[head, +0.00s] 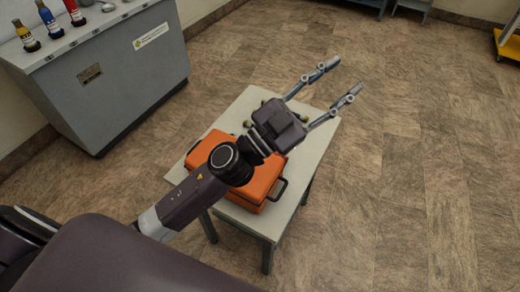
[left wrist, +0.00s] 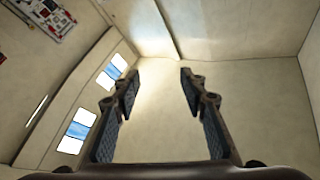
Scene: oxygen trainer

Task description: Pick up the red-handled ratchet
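I cannot make out a red-handled ratchet in either view. An orange toolbox (head: 262,188) sits on a small light table (head: 250,98) in the head view, partly hidden behind my left arm. My left gripper (head: 343,76) is raised in front of the table as seen from the head, with its two fingers spread and nothing between them. The left wrist view also shows the gripper (left wrist: 161,75) open and empty, facing a pale wall and ceiling. My right gripper is in neither view.
A grey cabinet (head: 125,80) stands at the upper left, with yellow (head: 27,38), blue (head: 50,22) and red (head: 75,12) bottles on top. Small brass-coloured items lie at the table's far edge, partly hidden. A yellow cart (head: 510,42) is at the far right. The tiled floor right of the table is clear.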

